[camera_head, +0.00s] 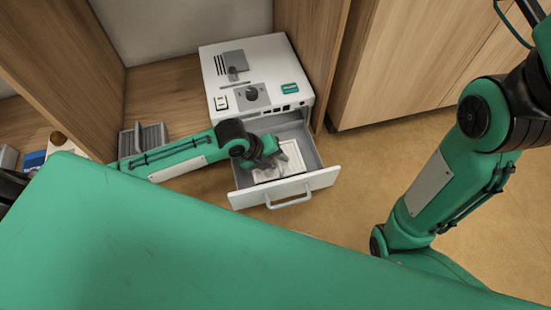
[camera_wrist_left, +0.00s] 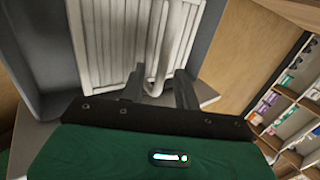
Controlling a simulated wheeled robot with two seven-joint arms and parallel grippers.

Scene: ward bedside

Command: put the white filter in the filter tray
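The white filter (camera_head: 291,157) lies in the pulled-out drawer, the filter tray (camera_head: 324,180), at the front of the white machine. In the left wrist view the filter (camera_wrist_left: 105,45) is a ribbed panel with a raised white handle, beside the tray's grey wall (camera_wrist_left: 45,45). My left gripper (camera_head: 273,160) is low over the tray and hides part of the filter. In the left wrist view its two dark fingers (camera_wrist_left: 158,88) stand apart, one on each side of the handle's lower end, with gaps visible. My right gripper is out of view.
The white machine (camera_head: 252,75) stands between wooden panels. A grey slotted rack (camera_head: 145,138) is left of my left arm. Wooden cabinets (camera_head: 400,60) are at the back right. Shelves with small packages (camera_wrist_left: 290,105) show in the left wrist view. Floor right of the tray is clear.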

